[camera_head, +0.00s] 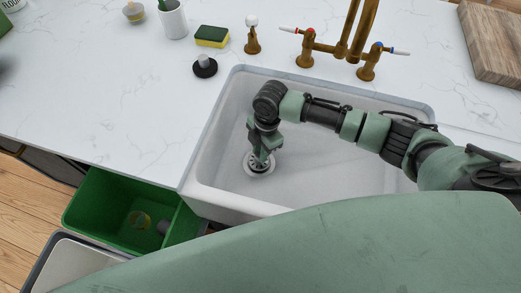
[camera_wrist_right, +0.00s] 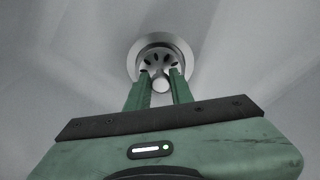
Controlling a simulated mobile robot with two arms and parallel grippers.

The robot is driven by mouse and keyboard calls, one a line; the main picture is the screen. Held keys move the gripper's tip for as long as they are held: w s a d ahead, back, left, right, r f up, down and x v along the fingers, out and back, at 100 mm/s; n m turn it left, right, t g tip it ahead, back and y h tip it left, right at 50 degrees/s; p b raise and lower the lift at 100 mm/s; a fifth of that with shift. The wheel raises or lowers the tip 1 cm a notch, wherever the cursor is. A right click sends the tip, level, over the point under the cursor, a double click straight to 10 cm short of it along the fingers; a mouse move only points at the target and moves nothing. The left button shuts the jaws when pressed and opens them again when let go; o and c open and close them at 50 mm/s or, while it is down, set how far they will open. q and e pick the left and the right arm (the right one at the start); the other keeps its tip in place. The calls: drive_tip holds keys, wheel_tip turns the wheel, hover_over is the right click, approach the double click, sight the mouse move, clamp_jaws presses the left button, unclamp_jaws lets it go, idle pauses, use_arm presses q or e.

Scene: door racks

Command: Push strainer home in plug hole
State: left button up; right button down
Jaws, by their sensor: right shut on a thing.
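The strainer (camera_wrist_right: 158,62) is a round metal basket with dark slots and a knob at its centre. It sits in or just over the plug hole (camera_wrist_right: 185,52), whose bright metal ring shows around it; I cannot tell how deep it sits. My right gripper (camera_wrist_right: 160,77) reaches down into the white sink (camera_head: 330,182), its two green fingers shut on the strainer's knob. In the head view my right gripper (camera_head: 262,155) covers part of the strainer, and the plug hole's ring (camera_head: 262,171) shows below it. My left gripper is not in view.
A black plug (camera_head: 205,67), a sponge (camera_head: 212,36) and a white cup (camera_head: 173,20) stand on the marble counter left of the brass taps (camera_head: 345,40). A wooden board (camera_head: 497,45) lies at the right. A green bin (camera_head: 100,215) is below the counter's front edge.

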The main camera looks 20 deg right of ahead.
drive_tip(key=shift+f+b, duration=0.55)
drive_tip(key=shift+f, duration=0.5)
drive_tip(key=c, duration=1.1)
unclamp_jaws()
drive_tip(key=shift+c, duration=0.2)
drive_tip(key=shift+r, duration=0.1)
wheel_tip(320, 180, up, 8)
drive_tip(key=d, duration=0.1)
drive_tip(key=shift+w+f, duration=0.15)
drive_tip(key=shift+f, duration=0.05)
